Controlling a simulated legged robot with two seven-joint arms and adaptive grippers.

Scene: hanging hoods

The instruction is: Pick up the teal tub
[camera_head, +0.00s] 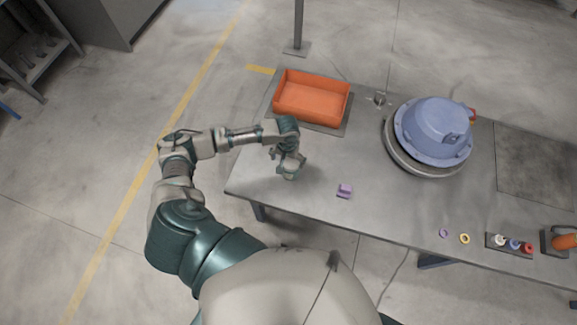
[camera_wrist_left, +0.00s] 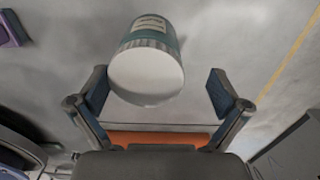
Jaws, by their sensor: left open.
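The teal tub (camera_wrist_left: 147,65) has a white end facing the camera and a pale label on its teal side. In the left wrist view it lies between the two spread fingers, nearer the left finger, with a gap to the right finger. My left gripper (camera_wrist_left: 158,92) is open around this space, and I cannot tell whether the left finger touches the tub. In the head view my left gripper (camera_head: 287,163) is low over the left part of the table, with the tub (camera_head: 290,173) partly hidden at its fingertips. My right gripper is not in view.
An orange bin (camera_head: 312,98) stands behind the gripper on the grey table (camera_head: 310,215). A purple block (camera_head: 344,190) lies to the right. A large blue housing (camera_head: 436,130) stands further right. Small rings (camera_head: 464,238) and a rack (camera_head: 509,245) sit at the front right.

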